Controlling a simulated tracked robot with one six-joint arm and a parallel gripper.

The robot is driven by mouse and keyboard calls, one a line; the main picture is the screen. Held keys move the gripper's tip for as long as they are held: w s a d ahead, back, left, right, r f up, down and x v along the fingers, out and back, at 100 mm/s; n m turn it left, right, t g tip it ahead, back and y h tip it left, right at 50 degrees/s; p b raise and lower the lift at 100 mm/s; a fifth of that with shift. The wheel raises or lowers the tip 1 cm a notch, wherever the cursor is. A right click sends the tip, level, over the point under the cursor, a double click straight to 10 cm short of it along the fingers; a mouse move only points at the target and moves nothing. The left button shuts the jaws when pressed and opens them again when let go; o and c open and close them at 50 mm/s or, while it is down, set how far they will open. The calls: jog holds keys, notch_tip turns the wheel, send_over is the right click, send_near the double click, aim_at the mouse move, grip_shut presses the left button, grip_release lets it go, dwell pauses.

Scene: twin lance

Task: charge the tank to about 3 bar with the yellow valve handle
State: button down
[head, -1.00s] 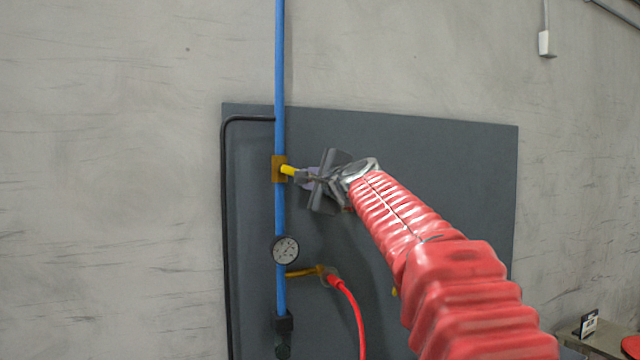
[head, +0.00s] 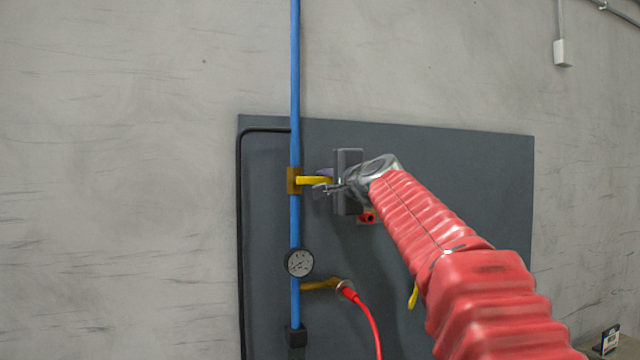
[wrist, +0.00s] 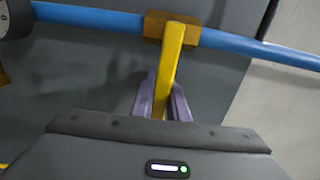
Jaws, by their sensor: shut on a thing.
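The yellow valve handle (head: 313,181) points right, about level, from a brass valve body (head: 294,181) on the blue vertical pipe. My gripper (head: 326,186) is at the handle's outer end. In the wrist view the handle (wrist: 170,70) runs between my two purple fingers (wrist: 162,100), and my gripper is shut on it. A round white pressure gauge (head: 299,263) sits on the pipe below the valve. Its needle is too small to read. No tank shows.
The blue pipe (head: 295,90) runs up a dark grey panel (head: 460,180). A red hose (head: 367,318) leaves a brass side fitting (head: 320,284) below. A red part (head: 367,217) shows behind my gripper. A yellow piece (head: 413,296) is partly behind my arm.

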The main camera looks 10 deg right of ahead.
jog(key=shift+a+f, duration=0.1)
jog(key=c, duration=1.7)
grip_release()
jog(key=shift+s, duration=0.1)
jog(key=s, duration=0.4)
jog(key=s+d, duration=0.1)
jog(key=s, duration=0.4)
jog(key=s+d, duration=0.1)
jog(key=s, duration=0.3)
jog(key=shift+s+d, duration=0.15)
jog(key=shift+s, duration=0.15)
